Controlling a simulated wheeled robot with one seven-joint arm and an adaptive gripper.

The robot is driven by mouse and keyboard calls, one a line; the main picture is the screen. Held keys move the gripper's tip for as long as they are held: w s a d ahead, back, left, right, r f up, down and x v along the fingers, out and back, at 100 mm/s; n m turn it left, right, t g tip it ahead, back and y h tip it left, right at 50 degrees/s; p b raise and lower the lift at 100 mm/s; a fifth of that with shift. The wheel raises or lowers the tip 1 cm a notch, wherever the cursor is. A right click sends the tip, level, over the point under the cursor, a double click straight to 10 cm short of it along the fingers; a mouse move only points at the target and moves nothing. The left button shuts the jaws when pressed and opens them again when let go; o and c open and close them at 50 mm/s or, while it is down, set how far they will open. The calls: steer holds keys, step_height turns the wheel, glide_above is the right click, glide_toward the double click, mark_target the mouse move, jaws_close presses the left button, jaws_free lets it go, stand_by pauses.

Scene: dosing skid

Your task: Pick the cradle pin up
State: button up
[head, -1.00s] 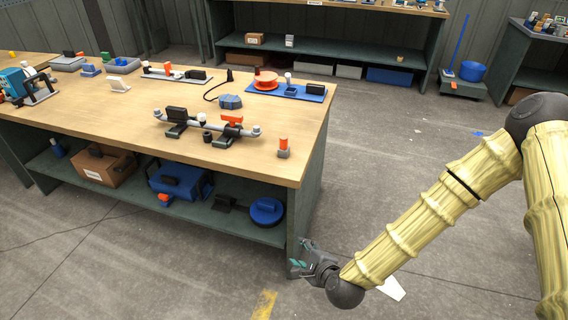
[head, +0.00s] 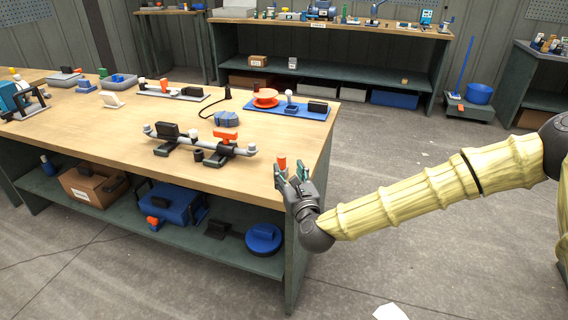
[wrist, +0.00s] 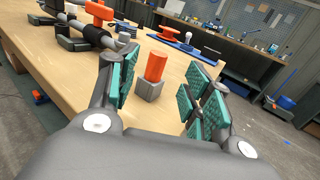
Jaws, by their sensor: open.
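The cradle pin appears to be the orange upright cylinder (head: 282,161) near the table's front right corner. In the wrist view the orange pin (wrist: 155,67) stands in a small grey block (wrist: 149,88). My gripper (head: 291,173) is open and empty at the table's front right edge, just in front of the pin. In the wrist view the pin shows between the two teal-padded fingers, nearer the left one, and looks a little beyond them. The head view hides the block behind my gripper.
A grey pipe assembly with black clamps and an orange block (head: 226,135) lies to the left of the pin. A blue tray (head: 300,111) with an orange reel is farther back. The tabletop around the pin is clear.

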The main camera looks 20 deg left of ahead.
mark_target(283, 162)
steer(key=shift+w+a+f, duration=0.15)
steer(key=shift+w+a, duration=0.35)
steer(key=shift+w+a+f, duration=0.15)
steer(key=shift+w+a, duration=0.3)
steer(key=shift+w, duration=0.05)
steer(key=shift+w+a+r, duration=0.1)
steer(key=shift+w+a, duration=0.15)
steer(key=shift+w, duration=0.3)
steer(key=shift+f+x, duration=0.15)
steer(key=shift+x, duration=0.95)
steer(key=shift+f+x, duration=0.2)
steer(key=shift+x, duration=0.95)
steer(key=shift+d, duration=0.1)
steer(key=c, duration=1)
